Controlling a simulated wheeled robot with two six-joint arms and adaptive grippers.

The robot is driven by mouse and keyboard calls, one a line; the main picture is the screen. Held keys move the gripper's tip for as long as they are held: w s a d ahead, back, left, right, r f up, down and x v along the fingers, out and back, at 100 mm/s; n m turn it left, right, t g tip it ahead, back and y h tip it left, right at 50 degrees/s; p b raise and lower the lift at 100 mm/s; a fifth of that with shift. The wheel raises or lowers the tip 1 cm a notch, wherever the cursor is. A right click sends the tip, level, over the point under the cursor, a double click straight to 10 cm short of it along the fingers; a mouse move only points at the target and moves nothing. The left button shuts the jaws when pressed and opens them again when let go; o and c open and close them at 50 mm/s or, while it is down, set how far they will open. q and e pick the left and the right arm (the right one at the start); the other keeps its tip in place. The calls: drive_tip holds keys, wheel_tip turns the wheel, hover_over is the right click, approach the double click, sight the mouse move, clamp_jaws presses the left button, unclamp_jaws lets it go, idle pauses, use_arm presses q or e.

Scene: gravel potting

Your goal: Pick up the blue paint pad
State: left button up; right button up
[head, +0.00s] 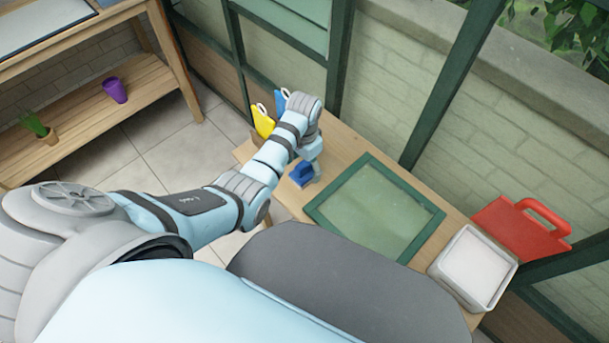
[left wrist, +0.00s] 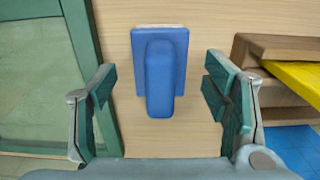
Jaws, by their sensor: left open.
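The blue paint pad (head: 302,174) lies on the wooden table, just left of the green-framed pane. In the left wrist view the blue paint pad (left wrist: 160,72) shows from above, with its flat base and raised handle. My left gripper (head: 316,172) is over the table at the pad, partly hidden by my own arm. In the left wrist view my left gripper (left wrist: 165,98) is open, with one finger on each side of the pad's handle and clear space between. My right gripper is not in view.
The green-framed pane (head: 325,212) lies right of the pad. A white tray (head: 432,268) and a red case (head: 520,228) are at the table's right end. Yellow (head: 263,122) and blue (head: 281,103) items stand in a wooden holder (left wrist: 270,50) close by.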

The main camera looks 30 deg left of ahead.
sight(304, 172)
use_arm(q)
wheel_tip(304, 172, down, 3)
drive_tip(key=shift+f+b, duration=0.1)
drive_tip(key=shift+b, duration=0.4)
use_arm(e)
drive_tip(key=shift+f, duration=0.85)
use_arm(q)
drive_tip(key=c, duration=1.3)
drive_tip(key=shift+o, duration=0.2)
wheel_tip(304, 172, up, 20)
drive_tip(key=p, duration=0.9)
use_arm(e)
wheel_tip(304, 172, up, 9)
